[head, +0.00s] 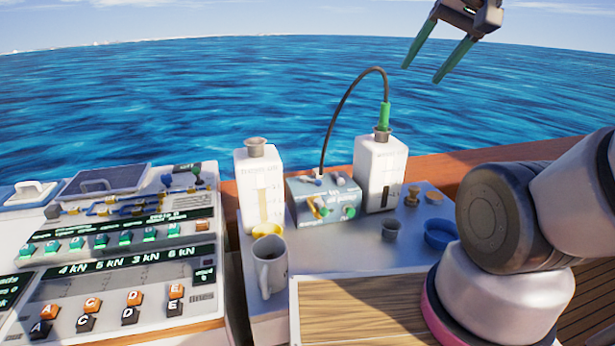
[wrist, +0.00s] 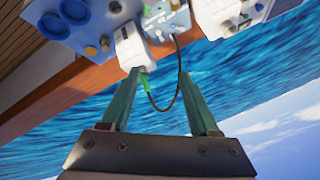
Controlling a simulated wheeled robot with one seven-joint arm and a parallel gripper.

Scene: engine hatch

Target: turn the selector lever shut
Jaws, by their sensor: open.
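A small light-blue box (head: 330,188) stands between two white canisters on the grey tray. In the wrist view the blue box (wrist: 168,20) shows upside down at the top. My gripper (head: 421,73) is open and empty, high over the water, above and right of the box and well apart from it. Its green fingers (wrist: 158,75) are spread in the wrist view.
A dark hose (head: 342,105) arches from the box to a green nozzle (head: 384,115) in the right canister (head: 380,165). The left canister (head: 260,185), a grey mug (head: 270,275) and a blue bowl (head: 440,234) stand nearby. A button console (head: 110,260) is at left.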

